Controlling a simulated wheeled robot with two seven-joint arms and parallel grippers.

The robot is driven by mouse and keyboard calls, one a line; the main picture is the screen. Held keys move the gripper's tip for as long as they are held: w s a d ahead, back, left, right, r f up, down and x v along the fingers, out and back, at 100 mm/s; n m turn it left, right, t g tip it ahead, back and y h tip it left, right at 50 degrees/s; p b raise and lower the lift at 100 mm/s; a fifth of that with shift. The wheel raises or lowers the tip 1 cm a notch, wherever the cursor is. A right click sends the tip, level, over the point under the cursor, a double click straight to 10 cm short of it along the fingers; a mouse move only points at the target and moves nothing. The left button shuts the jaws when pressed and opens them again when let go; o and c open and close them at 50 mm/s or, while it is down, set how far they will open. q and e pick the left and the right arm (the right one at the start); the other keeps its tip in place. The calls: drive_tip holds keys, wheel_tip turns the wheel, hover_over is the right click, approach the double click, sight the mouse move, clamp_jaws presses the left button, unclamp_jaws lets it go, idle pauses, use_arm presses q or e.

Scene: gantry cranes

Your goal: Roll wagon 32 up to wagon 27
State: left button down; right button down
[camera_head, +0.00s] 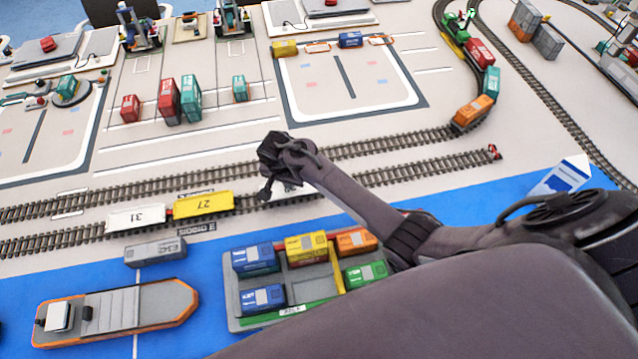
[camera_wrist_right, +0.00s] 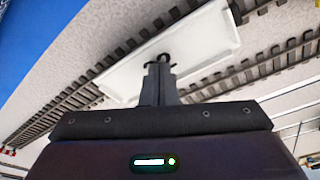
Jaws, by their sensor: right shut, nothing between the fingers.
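The yellow wagon 27 (camera_head: 203,205) stands on the near track, right beside the white wagon 31 (camera_head: 136,217) to its left. A white wagon (camera_head: 287,189) stands on the same track to the right of wagon 27, with a short gap of track between them; its number is hidden, and my right arm covers part of it. My right gripper (camera_head: 265,194) is shut and empty at this wagon's left part. In the right wrist view, the shut fingertips (camera_wrist_right: 160,62) are over the white wagon (camera_wrist_right: 200,48); I cannot tell whether they touch it. My left gripper is out of view.
A red buffer stop (camera_head: 494,152) ends the near track at the right. A parallel track (camera_head: 380,146) runs behind, with an orange wagon (camera_head: 473,111) on its curve. A tray of containers (camera_head: 234,308) and a grey barge (camera_head: 140,308) lie in front.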

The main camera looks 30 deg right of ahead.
sight(274, 190)
drive_tip(key=shift+w+a+b, duration=0.2)
drive_tip(key=shift+a, duration=0.55)
drive_tip(key=shift+w+a+b, duration=0.2)
drive_tip(key=shift+a+b, duration=0.05)
drive_tip(key=shift+a, duration=0.55)
drive_tip(key=shift+w+a+b, duration=0.2)
drive_tip(key=shift+a, duration=0.55)
wheel_tip(274, 190, up, 7)
drive_tip(key=p, duration=0.7)
drive_tip(key=shift+p, duration=0.3)
